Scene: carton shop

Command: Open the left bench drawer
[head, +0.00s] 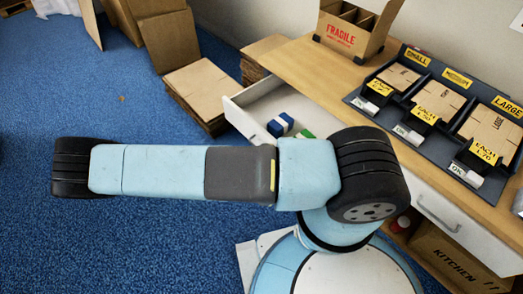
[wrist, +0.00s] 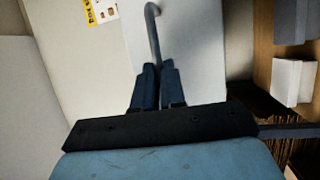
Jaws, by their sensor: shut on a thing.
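The left bench drawer (head: 239,119) stands pulled out from the wooden bench in the head view, with blue, white and green items (head: 281,125) inside. In the wrist view its pale front (wrist: 195,50) fills the middle, with a curved grey metal handle (wrist: 152,22) on it. My gripper (wrist: 158,70) is shut on this handle, its dark fingers on either side of the bar. My arm hides the gripper, the handle and part of the drawer in the head view.
The bench top (head: 285,62) carries a FRAGILE carton (head: 345,35) and a dark sorting rack (head: 395,119). A second, closed drawer (head: 450,220) is at right, above a KITCHEN carton (head: 455,262). Flat cardboard stacks (head: 203,90) lie left of the open drawer.

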